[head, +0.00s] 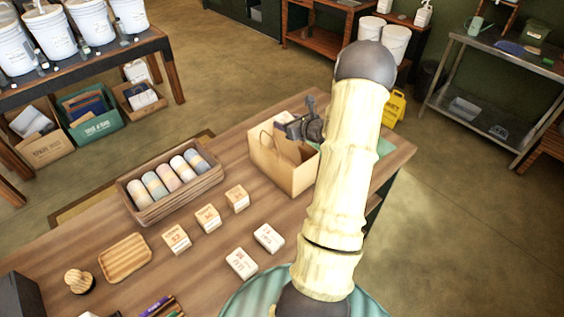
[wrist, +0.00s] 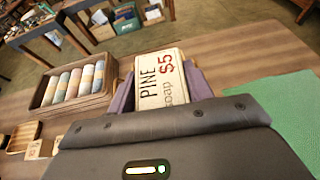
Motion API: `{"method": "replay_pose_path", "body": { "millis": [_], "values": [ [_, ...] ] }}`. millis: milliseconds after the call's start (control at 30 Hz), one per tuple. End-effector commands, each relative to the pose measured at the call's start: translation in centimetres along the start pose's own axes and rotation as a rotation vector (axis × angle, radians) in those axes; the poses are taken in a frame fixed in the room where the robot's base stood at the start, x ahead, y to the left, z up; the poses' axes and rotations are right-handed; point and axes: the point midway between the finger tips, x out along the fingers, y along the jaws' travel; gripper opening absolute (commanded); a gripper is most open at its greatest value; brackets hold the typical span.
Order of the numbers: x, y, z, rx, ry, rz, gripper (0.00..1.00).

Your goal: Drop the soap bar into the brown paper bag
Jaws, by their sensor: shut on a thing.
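The soap bar (wrist: 160,80) is a pale block labelled "PINE soap $5" and sits between my two gripper fingers in the wrist view. My gripper (head: 291,125) is shut on it, above the brown paper bag (head: 282,172). The bag stands upright on the wooden table with its top open and a handle showing. In the head view the soap bar is small and mostly covered by the gripper, so its exact position over the bag's opening is hard to tell. In the wrist view the bag is mostly hidden behind the soap and gripper.
A wooden crate (head: 143,211) of several pastel rolls stands left of the bag. Several small labelled boxes (head: 207,217) lie in front, with a slatted wooden tray (head: 125,257) at the left. A green mat (wrist: 268,108) lies right of the bag.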

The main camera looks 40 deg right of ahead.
Motion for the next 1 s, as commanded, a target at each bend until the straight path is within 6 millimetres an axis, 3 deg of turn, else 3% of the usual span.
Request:
{"method": "replay_pose_path", "body": {
  "millis": [333, 367, 500, 1000],
  "values": [
    [0.18, 0.01, -0.34, -0.001, -0.002, 0.000, 0.25],
    [0.18, 0.01, -0.34, -0.001, -0.001, 0.000, 0.53],
    [0.18, 0.01, -0.35, -0.001, -0.001, 0.000, 0.76],
    [-0.69, -0.06, -0.47, -0.001, -0.001, -0.002, 0.76]
  ]
}}
